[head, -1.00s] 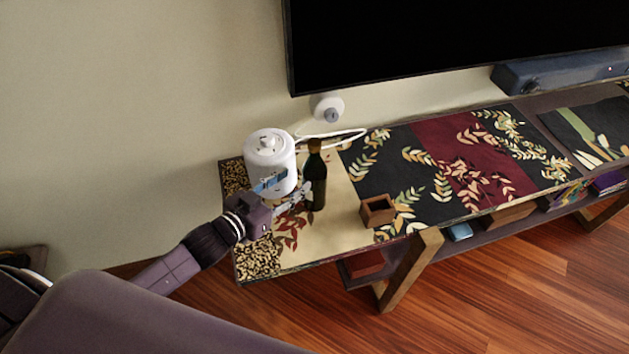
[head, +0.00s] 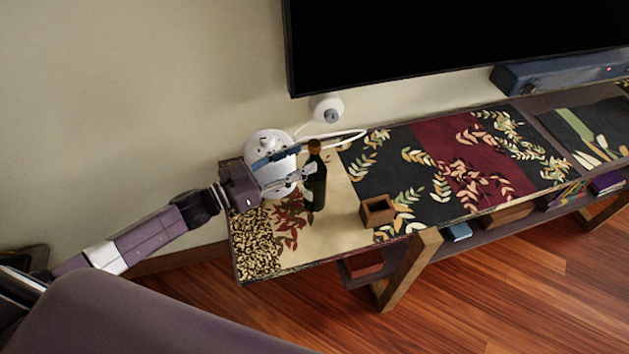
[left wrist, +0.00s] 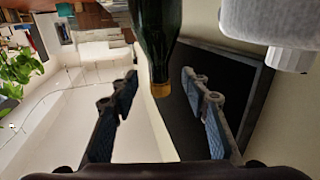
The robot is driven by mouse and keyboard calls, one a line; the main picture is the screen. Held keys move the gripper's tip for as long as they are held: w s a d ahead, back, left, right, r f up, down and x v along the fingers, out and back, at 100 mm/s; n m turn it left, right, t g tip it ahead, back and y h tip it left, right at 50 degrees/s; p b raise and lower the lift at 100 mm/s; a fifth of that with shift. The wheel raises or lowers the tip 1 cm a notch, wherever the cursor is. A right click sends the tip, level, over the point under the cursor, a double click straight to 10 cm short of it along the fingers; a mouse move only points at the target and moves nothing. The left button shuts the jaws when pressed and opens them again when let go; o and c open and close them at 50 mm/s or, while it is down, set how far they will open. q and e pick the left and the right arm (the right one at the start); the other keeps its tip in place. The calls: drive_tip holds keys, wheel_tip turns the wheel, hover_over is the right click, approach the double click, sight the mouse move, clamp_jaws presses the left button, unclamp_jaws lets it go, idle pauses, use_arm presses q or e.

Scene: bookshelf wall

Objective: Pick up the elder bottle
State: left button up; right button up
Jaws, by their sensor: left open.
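The elder bottle (head: 316,188), dark green with a brown top, stands upright on the cabinet near its left end in the head view. My left gripper (head: 301,163) is open and reaches in from the left at the height of the bottle's upper part, close beside it. In the left wrist view the bottle (left wrist: 159,40) appears upside down, its neck and brown cap in line with the gap between the spread fingers (left wrist: 159,84). I cannot tell whether a finger touches it. My right gripper is not in view.
A small open wooden box (head: 377,211) is right of the bottle. A large dark screen (head: 450,45) hangs above the cabinet.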

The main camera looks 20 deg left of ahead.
sight(309, 155)
use_arm(q)
drive_tip(key=p+x, duration=0.1)
drive_tip(key=x, duration=0.2)
drive_tip(key=shift+w+d+r, duration=0.2)
drive_tip(key=shift+w+d, duration=0.05)
drive_tip(key=shift+w+d+f, duration=0.15)
drive_tip(key=shift+w+d, duration=0.15)
drive_tip(key=shift+w, duration=0.05)
clamp_jaws()
